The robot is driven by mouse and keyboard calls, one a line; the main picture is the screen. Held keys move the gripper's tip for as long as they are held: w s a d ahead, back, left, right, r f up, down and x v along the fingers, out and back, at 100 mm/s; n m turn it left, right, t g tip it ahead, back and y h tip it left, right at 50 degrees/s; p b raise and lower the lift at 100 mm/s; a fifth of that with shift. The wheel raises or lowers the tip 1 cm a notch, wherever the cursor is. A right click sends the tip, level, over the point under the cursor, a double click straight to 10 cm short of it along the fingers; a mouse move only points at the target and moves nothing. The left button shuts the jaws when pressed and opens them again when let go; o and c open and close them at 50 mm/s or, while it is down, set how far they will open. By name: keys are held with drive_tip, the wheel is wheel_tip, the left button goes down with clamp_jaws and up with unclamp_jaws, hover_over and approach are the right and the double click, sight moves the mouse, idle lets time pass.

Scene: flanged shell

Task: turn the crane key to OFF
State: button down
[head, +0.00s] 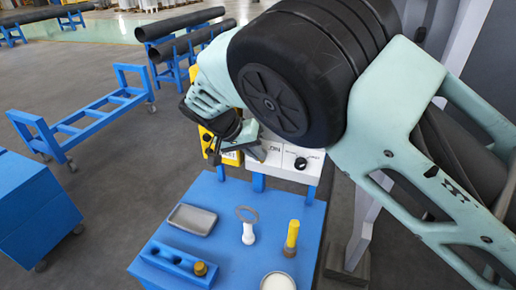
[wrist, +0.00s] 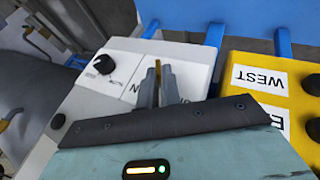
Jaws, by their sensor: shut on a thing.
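The crane key (wrist: 158,72) is a thin brass-coloured piece between my gripper's fingertips in the wrist view. My gripper (wrist: 159,88) is shut on it, at the face of a white control panel (wrist: 130,50). The lettering beside the key is mostly covered by the fingers, so I cannot read which position it points to. In the head view the white panel (head: 281,159) stands behind the blue table, and my arm and gripper (head: 250,136) hide the key.
A black knob (wrist: 104,64) sits on the same panel. A yellow box (wrist: 270,80) labelled WEST is beside it. The blue table (head: 225,250) holds a grey tray (head: 192,219), a ring-topped white piece (head: 248,228), a yellow-handled tool (head: 292,236) and a white round dish (head: 278,282).

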drive_tip(key=shift+w+a+f+n+g+h, duration=0.1)
drive_tip(key=shift+f+n+g+h, duration=0.1)
drive_tip(key=shift+h, duration=0.55)
drive_tip(key=shift+w+a+f+n+g+h, duration=0.1)
drive_tip(key=shift+g+h, duration=0.1)
drive_tip(key=shift+h, duration=0.55)
drive_tip(key=shift+r+b, duration=0.1)
drive_tip(key=shift+b, duration=0.2)
drive_tip(key=c, duration=1.6)
unclamp_jaws()
